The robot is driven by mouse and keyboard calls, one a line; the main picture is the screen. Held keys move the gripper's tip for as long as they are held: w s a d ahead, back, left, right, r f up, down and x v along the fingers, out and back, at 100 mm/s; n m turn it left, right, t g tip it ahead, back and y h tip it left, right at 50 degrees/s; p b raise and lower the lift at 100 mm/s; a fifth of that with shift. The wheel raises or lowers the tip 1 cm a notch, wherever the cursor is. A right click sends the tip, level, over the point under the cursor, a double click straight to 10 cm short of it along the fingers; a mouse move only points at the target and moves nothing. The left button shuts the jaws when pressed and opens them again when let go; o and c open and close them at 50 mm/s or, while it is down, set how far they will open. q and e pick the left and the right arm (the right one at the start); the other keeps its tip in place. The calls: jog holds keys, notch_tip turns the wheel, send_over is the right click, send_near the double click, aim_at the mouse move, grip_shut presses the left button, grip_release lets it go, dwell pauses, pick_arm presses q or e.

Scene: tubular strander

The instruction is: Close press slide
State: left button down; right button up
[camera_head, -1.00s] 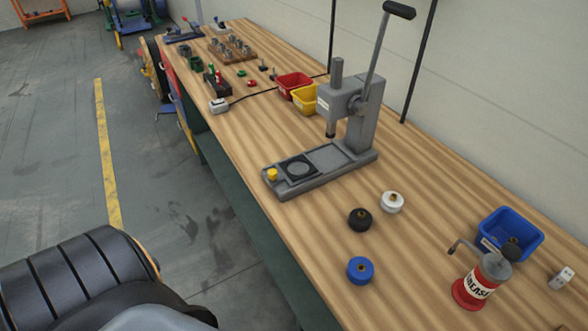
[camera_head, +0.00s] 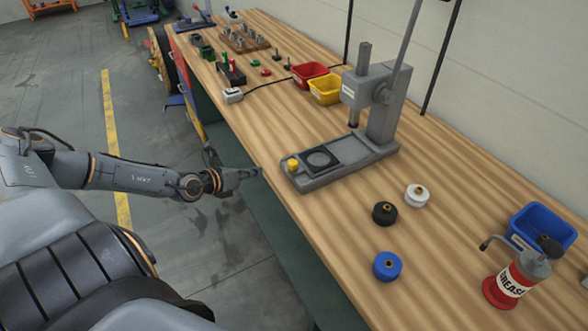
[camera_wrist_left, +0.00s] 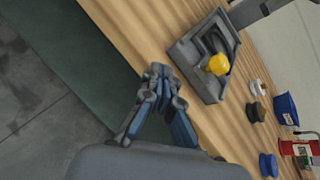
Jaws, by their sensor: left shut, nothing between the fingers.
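The grey arbor press (camera_head: 378,100) stands on the wooden bench with its base reaching toward the bench's front edge. Its slide (camera_head: 322,158), a dark plate with a round recess, sits at the front end of the base. A yellow knob (camera_head: 292,165) is on the slide's front; the knob also shows large in the left wrist view (camera_wrist_left: 218,64). A bare stretch of base lies between slide and press column. My left gripper (camera_head: 258,171) is shut and empty, a short way left of the knob near the bench edge. My right gripper is not in view.
Black (camera_head: 385,213), white (camera_head: 417,195) and blue (camera_head: 387,266) round pieces stand right of the press base. A grease can (camera_head: 512,280) and blue bin (camera_head: 541,228) are farther right. Bench edge is clear near the gripper.

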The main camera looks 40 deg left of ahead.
pick_arm(q)
jog(key=s+d+r+m+g+h, duration=0.2)
jog(key=s+d+r+m+h, duration=0.2)
jog(key=d+r+m, duration=0.35)
jog(key=p, duration=0.6)
send_near(313, 170)
jog(key=shift+s+f+m, duration=0.35)
jog(key=shift+f+m, duration=0.1)
jog(key=shift+f, duration=0.15)
jog(key=x, duration=0.2)
jog(key=p+x, duration=0.1)
jog(key=r+p+x, duration=0.1)
jog(key=x, duration=0.1)
jog(key=shift+w+d+f, duration=0.15)
jog(key=shift+w+f, duration=0.05)
jog(key=shift+w, duration=0.3)
jog(key=shift+w+d+f, duration=0.1)
jog(key=shift+w, duration=0.2)
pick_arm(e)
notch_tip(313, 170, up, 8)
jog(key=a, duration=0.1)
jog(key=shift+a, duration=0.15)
